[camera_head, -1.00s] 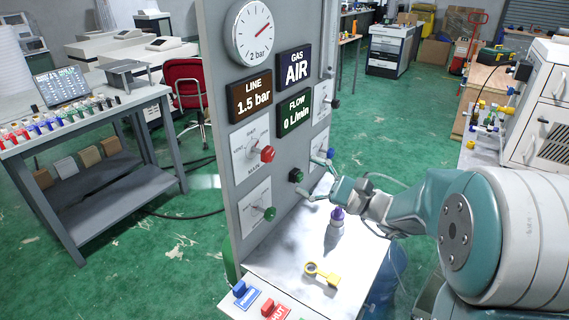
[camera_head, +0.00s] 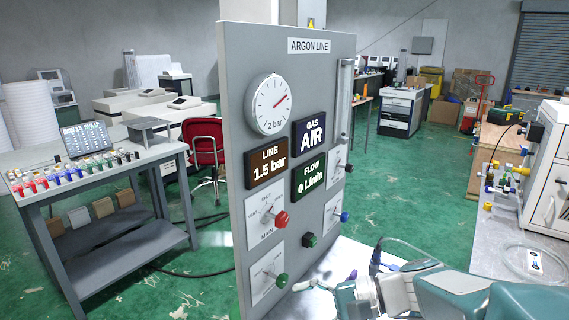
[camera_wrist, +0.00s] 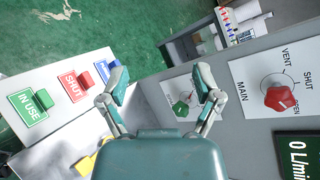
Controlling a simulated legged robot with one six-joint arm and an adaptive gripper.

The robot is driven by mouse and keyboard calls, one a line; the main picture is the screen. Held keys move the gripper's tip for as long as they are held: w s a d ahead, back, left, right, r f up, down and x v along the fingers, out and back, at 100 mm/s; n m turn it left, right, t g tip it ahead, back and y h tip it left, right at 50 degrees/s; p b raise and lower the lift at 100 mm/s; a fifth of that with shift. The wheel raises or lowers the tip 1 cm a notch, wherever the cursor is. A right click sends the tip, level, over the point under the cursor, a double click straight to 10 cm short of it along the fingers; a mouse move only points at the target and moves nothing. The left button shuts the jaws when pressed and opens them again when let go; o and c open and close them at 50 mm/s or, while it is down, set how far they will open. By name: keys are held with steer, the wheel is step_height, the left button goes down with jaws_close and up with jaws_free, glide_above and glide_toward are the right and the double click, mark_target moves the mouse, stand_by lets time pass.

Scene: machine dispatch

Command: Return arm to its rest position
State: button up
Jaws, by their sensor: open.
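My gripper (camera_wrist: 160,88) is open and empty in the wrist view, its two fingers spread apart. Beyond the fingers is the grey panel with a green knob (camera_wrist: 181,108) and a red MAIN knob (camera_wrist: 279,98). In the head view my arm (camera_head: 430,290) reaches in from the lower right, low over the white bench top in front of the panel (camera_head: 235,120). The fingertips in that view are partly out of sight near the bottom edge.
The panel carries a gauge (camera_head: 270,104), displays and several knobs. In the wrist view, IN USE (camera_wrist: 28,107), SHUT (camera_wrist: 75,84) and blue tags lie beside the panel, with a yellow item (camera_wrist: 88,162) partly hidden. Green floor is open behind.

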steer(key=s+d+f+n+h, duration=0.4)
steer(key=s+n+h, duration=0.1)
steer(key=s+h, duration=0.3)
steer(key=s+d+r+n+t+h, duration=0.1)
steer(key=s+d+n+t+h, duration=0.1)
steer(key=d+h, duration=0.4)
steer(key=shift+d+r+n+t, duration=0.45)
steer(key=shift+n+t, duration=0.35)
steer(key=shift+t, duration=0.3)
steer(key=shift+s, duration=0.1)
steer(key=shift+c, duration=0.2)
